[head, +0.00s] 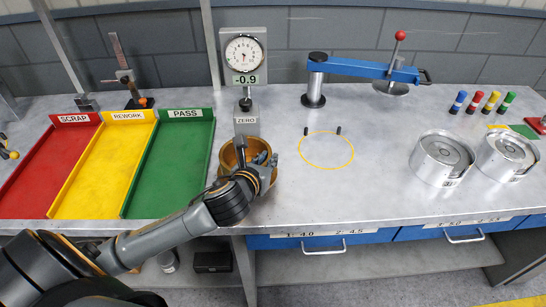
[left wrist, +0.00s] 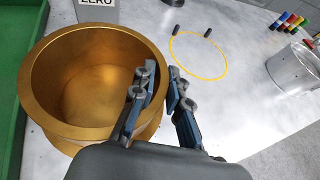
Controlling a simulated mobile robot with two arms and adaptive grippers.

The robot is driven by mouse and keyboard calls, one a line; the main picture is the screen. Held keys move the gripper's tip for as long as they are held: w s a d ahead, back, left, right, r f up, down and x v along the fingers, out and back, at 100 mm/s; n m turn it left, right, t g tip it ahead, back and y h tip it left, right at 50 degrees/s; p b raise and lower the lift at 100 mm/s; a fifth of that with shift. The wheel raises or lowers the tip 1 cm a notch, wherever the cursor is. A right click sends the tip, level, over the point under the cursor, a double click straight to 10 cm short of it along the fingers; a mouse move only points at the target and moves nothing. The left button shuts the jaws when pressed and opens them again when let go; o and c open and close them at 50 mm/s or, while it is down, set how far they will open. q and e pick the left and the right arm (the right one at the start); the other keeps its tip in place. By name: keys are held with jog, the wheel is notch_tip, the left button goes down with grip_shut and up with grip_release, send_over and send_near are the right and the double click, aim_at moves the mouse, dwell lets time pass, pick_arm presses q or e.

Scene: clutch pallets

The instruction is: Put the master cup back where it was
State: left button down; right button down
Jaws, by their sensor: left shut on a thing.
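The master cup is a brass-coloured open cup (head: 228,158) in front of the ZERO block (head: 246,122) under the dial gauge in the head view. It fills the left of the left wrist view (left wrist: 55,95), upright and empty. My left gripper (head: 259,160) is shut on its right-hand wall, one finger inside and one outside, as the left wrist view (left wrist: 161,88) shows. I cannot tell whether the cup's base touches the bench. The gripper hides part of the cup. My right gripper is not in view.
The dial gauge (head: 244,55) reads -0.9. Red, yellow and green (head: 170,170) trays lie left. A yellow ring (head: 327,166) with two dark pegs behind it is empty on the bench. A blue lever arm (head: 360,68) stands behind; two silver cups (head: 440,158) (head: 505,155) stand right.

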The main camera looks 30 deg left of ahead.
pick_arm(q)
jog(key=shift+w+a, duration=0.1)
jog(key=shift+a, duration=0.15)
jog(key=shift+w+a+f, duration=0.1)
jog(key=shift+a+f, duration=0.05)
jog(key=shift+f, duration=1.6)
jog(key=c, duration=1.3)
grip_release()
jog(key=shift+f, duration=0.25)
jog(key=shift+c, duration=0.2)
jog(key=v, duration=1.2)
jog(key=shift+s+p, duration=0.2)
jog(key=shift+p, duration=0.15)
